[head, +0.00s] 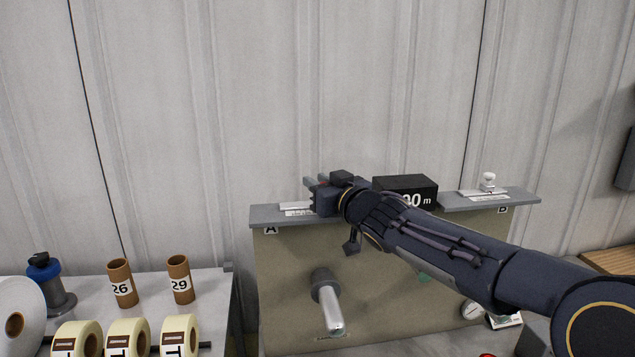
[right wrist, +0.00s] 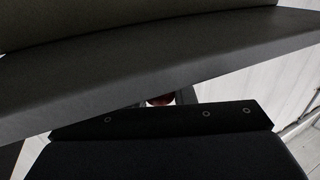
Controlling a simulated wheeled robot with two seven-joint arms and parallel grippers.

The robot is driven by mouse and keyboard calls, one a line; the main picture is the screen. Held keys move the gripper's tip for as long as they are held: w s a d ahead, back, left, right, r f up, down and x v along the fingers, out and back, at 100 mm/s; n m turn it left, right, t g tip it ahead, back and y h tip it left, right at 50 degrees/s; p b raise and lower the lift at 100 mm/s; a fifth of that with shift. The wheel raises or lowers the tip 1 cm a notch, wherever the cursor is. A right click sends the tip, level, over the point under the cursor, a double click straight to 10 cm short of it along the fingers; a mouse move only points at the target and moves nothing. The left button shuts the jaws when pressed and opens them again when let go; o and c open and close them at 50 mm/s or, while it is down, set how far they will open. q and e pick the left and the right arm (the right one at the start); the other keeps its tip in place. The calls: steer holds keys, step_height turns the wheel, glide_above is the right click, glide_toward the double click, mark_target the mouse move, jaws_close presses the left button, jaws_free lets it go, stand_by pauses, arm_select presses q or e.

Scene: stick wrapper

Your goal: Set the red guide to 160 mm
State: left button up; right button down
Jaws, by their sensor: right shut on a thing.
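My right gripper (head: 316,186) is at the left end of the grey top ledge (head: 520,196) of the machine, above the A label (head: 270,230). It is shut on the red guide, of which only a small red bit (head: 323,184) shows between the fingers. A dark red rounded part (right wrist: 160,100) also shows in the right wrist view, beyond the gripper body. A white scale plate (head: 296,208) lies under the gripper, partly covered by it; its marks are too small to read. My left gripper is out of view.
A black display box (head: 405,186) stands mid-ledge, partly behind my right arm. A white knob (head: 488,182) sits on another scale plate by the B label (head: 502,210). A metal spindle (head: 329,302) juts from the front panel. Tubes 26 (head: 121,283) and 29 (head: 180,279) stand left.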

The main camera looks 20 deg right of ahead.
steer(key=c, duration=1.7)
jaws_free()
steer(key=shift+a, duration=0.2)
steer(key=o, duration=0.4)
steer(key=shift+d, duration=0.35)
steer(key=shift+o, duration=0.2)
steer(key=shift+a, duration=0.2)
steer(key=s, duration=0.4)
steer(key=s+d, duration=0.1)
steer(key=s, duration=0.2)
steer(key=shift+r, duration=0.1)
steer(key=shift+s, duration=0.35)
steer(key=shift+c, duration=0.2)
